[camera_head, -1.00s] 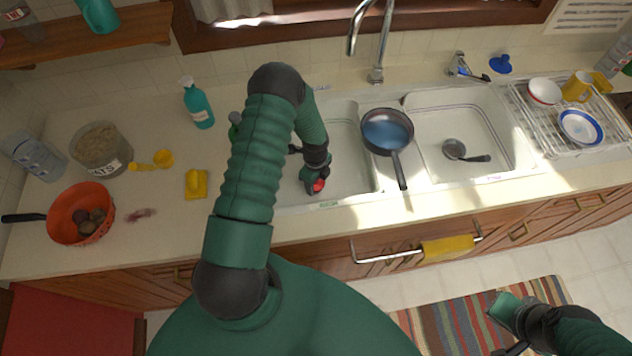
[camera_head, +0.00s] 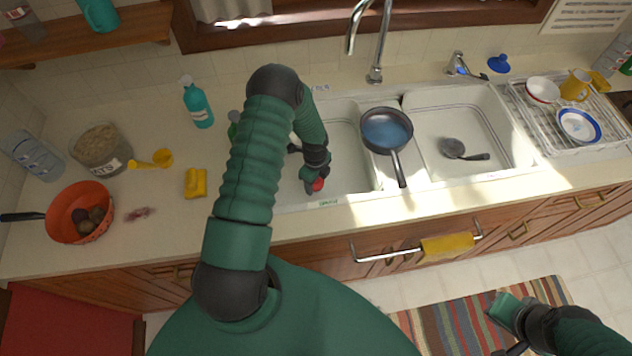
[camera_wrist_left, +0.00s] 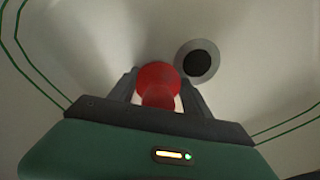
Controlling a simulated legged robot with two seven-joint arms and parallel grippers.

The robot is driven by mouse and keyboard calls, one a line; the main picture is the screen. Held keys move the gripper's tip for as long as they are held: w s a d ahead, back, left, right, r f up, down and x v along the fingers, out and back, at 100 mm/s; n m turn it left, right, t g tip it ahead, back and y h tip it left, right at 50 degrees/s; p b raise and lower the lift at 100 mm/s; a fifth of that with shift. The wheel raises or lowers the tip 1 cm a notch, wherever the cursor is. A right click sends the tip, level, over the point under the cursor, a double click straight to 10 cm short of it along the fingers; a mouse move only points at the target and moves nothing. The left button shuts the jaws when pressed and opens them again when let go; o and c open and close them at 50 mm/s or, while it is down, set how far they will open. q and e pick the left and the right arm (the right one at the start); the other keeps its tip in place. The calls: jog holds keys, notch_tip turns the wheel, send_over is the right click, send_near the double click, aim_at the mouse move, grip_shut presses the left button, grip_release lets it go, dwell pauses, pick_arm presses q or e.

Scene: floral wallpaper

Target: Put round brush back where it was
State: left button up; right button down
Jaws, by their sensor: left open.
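My left gripper (camera_head: 315,183) reaches down into the left sink basin (camera_head: 350,150). It is open, with a red round-ended object (camera_head: 318,185) at its fingertips. In the left wrist view the red object (camera_wrist_left: 158,82) lies between the two spread fingers, beside the dark drain. It may be the round brush, but I see no bristles. A grey round-headed tool (camera_head: 452,147) with a dark handle lies in the right basin; I cannot tell its kind. My right gripper (camera_head: 507,318) is low at the right, over the striped rug, its fingers unclear.
A blue-grey pan (camera_head: 386,130) rests across the basin divider, its handle toward the front. The faucet (camera_head: 375,50) stands behind. A dish rack (camera_head: 545,115) is at right.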

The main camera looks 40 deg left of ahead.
pick_arm(q)
jog(key=shift+s+d+f, duration=0.3)
jog(key=shift+s+f, duration=0.3)
jog(key=shift+s, duration=0.05)
jog(key=r, duration=0.4)
jog(key=w+a+r, duration=0.1)
jog(key=r, duration=0.2)
jog(key=shift+w, duration=0.1)
jog(key=r, duration=0.5)
jog(key=shift+s+d+r, duration=0.15)
jog(key=shift+s+r, duration=0.1)
jog(key=shift+r, duration=0.05)
jog(key=shift+d+r, duration=0.2)
jog(key=shift+r, duration=0.2)
jog(key=shift+w+a, duration=0.1)
jog(key=shift+w, duration=0.1)
jog(key=shift+s+a+f, duration=0.1)
jog(key=shift+a, duration=0.15)
